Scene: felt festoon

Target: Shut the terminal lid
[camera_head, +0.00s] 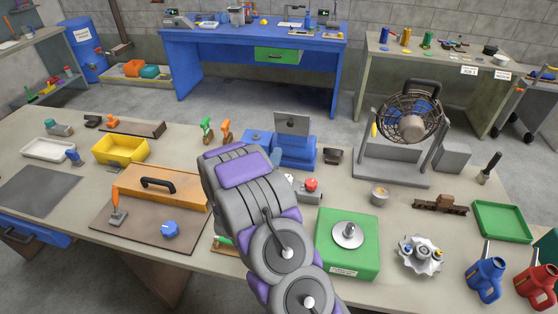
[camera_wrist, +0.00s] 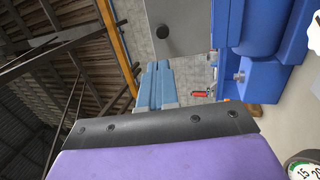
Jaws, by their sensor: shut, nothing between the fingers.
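The blue terminal (camera_head: 295,153) stands at the middle of the workbench, and its grey lid (camera_head: 292,123) is raised upright at the back. In the wrist view the grey lid (camera_wrist: 192,22) shows at the top with a dark round knob on it, and the blue terminal body (camera_wrist: 262,78) is to its right. My gripper (camera_head: 276,156) is mostly hidden behind my arm; only its light blue tip shows, at the terminal's front left. In the wrist view my gripper (camera_wrist: 156,78) is shut and empty, its fingers pointing towards the lid. I cannot tell whether it touches anything.
A caged fan (camera_head: 410,115) stands to the right of the terminal. A red-topped button box (camera_head: 309,187) and a green box (camera_head: 347,243) lie in front. An orange panel with a handle (camera_head: 160,187) is at the left. A blue bench (camera_head: 215,60) stands behind.

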